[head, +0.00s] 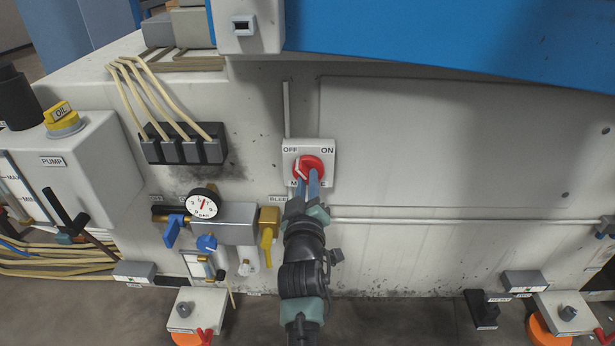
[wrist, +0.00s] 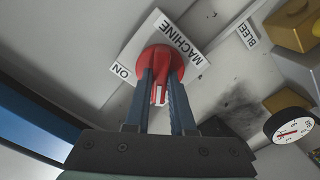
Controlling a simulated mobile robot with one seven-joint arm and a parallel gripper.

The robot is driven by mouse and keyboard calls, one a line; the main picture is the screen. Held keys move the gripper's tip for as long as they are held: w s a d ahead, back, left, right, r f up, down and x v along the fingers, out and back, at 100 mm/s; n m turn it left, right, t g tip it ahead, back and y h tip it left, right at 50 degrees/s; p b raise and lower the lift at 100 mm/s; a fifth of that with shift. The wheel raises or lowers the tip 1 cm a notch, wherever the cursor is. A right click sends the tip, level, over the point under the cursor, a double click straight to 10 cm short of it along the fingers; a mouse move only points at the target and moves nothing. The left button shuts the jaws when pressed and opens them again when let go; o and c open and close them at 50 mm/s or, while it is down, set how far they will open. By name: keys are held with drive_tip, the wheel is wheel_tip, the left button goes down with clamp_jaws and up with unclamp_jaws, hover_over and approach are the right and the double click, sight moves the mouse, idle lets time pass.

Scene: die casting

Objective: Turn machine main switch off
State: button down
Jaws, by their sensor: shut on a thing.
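The main switch is a red rotary knob (head: 314,163) on a white plate (head: 328,174) marked OFF at top left, ON at top right and MACHINE below. My gripper (head: 307,182) reaches it from below, its two blue fingers shut on the knob's raised handle. In the wrist view the red knob (wrist: 185,68) shows its handle between the fingers of my gripper (wrist: 161,84). A white mark is on the handle; in the head view it appears to slant up-left toward OFF. The OFF label is hidden in the wrist view.
A pressure gauge (head: 203,203), blue valve handle (head: 173,230) and yellow lever (head: 268,236) sit left of my gripper. Connectors with cables (head: 184,147) are above them. A pipe (head: 450,221) runs along the wall at right. The panel (head: 450,140) right of the switch is flat and clear.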

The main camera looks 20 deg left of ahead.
drive_tip(key=shift+n, duration=0.7)
drive_tip(key=shift+p, duration=0.3)
drive_tip(key=c, duration=0.8)
unclamp_jaws()
drive_tip(key=shift+o, duration=0.2)
drive_tip(key=p+v, duration=1.3)
drive_tip(key=p, duration=0.1)
